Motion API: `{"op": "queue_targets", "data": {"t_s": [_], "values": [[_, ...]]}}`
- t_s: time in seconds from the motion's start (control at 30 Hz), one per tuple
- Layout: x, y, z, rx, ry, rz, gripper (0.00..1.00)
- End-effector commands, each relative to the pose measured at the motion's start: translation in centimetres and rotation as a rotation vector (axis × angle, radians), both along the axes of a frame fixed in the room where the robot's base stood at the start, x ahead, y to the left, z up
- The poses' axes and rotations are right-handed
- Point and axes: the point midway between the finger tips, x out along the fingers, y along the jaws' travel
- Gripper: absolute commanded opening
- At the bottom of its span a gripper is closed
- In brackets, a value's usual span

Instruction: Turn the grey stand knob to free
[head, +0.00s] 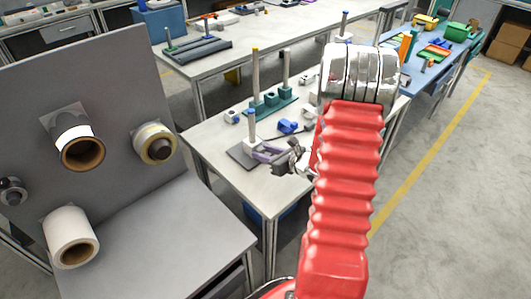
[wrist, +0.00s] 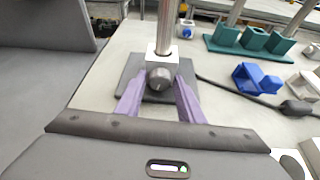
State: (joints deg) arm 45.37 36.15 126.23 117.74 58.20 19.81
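The grey stand (wrist: 130,86) has a dark flat base, a white block and an upright metal post in the wrist view. Its round grey knob (wrist: 159,78) faces my camera, low on the front of the block. My gripper (wrist: 162,84) has two purple fingers, one on each side of the knob, spread apart. I cannot tell whether either finger touches it. In the head view, the stand (head: 251,124) is at the table's near left corner, with my gripper (head: 265,152) at its base. The knob is hidden there.
A green stand with several posts (head: 272,104) is behind. A blue clamp (head: 289,126) and a dark cable lie to the right. A grey panel (head: 95,105) with several rolls stands left. The floor at right is clear.

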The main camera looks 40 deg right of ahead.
Motion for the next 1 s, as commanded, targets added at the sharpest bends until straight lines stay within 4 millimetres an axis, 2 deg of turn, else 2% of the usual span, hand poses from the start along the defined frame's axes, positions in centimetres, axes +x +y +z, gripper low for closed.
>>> {"op": "queue_targets", "data": {"t_s": [0.03, 0.43, 0.67, 1.0], "values": [[-0.01, 0.01, 0.00, 0.000, 0.000, 0.000, 0.31], [-0.01, 0.01, 0.00, 0.000, 0.000, 0.000, 0.04], [-0.01, 0.09, 0.00, -0.028, -0.004, 0.001, 0.04], [0.00, 0.26, 0.01, -0.187, -0.027, 0.000, 0.04]]}}
